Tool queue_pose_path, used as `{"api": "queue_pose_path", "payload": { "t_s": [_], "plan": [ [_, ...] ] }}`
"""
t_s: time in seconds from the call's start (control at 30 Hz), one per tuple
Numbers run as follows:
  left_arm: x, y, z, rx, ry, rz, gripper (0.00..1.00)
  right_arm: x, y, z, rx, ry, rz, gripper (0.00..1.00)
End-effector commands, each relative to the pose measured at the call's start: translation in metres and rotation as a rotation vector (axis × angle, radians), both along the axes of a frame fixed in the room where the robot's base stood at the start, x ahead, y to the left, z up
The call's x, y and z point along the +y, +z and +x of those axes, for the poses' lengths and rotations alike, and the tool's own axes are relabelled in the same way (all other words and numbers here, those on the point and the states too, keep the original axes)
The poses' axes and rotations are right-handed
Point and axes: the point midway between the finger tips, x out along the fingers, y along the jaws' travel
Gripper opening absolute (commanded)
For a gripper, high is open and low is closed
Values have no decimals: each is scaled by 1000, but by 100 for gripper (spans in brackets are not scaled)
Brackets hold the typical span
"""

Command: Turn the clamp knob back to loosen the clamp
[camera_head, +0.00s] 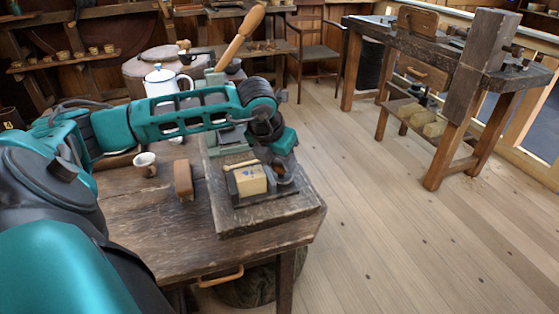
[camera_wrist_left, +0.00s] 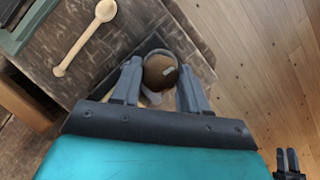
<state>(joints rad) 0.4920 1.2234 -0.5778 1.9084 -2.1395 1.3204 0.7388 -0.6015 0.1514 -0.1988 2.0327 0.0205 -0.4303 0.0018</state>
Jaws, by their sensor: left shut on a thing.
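The clamp knob (camera_wrist_left: 160,72) is a round brown knob with a small pale mark, seen from above in the left wrist view. My left gripper (camera_wrist_left: 161,92) has one finger on each side of it and is shut on it. In the head view the left gripper (camera_head: 280,160) reaches down over the right part of a dark base on the workbench, and hides most of the knob. A dark two-fingered shape at the wrist view's lower right looks like my right gripper (camera_wrist_left: 288,164), far from the knob.
A thin pale wooden stick with a round end (camera_wrist_left: 85,38) lies left of the clamp. A brown block (camera_head: 183,180), a cup (camera_head: 145,164) and a white coffee pot (camera_head: 162,83) stand on the workbench (camera_head: 160,235). Open floor (camera_head: 390,240) lies to the right.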

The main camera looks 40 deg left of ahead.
Motion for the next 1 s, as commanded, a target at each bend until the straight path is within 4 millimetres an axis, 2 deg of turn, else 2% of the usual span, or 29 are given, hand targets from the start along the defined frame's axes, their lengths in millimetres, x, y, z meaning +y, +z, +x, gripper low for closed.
{"api": "queue_pose_path", "payload": {
  "t_s": [0.3,0.33,0.4,0.73,0.87,1.0],
  "plan": [
    [0,1,0,1,2,0,14,0,0,0,1,1,0,43],
    [0,1,0,1,1,0,46,0,0,0,2,1,0,43],
    [0,1,0,1,1,0,53,0,-1,0,3,1,0,43],
    [0,5,-2,-1,0,1,54,0,-3,-1,9,-2,0,43],
    [-1,22,-8,-2,0,3,54,0,-2,-1,9,-4,2,43],
    [-3,51,-20,-3,-1,3,54,0,0,-2,9,-8,2,43]
  ]
}}
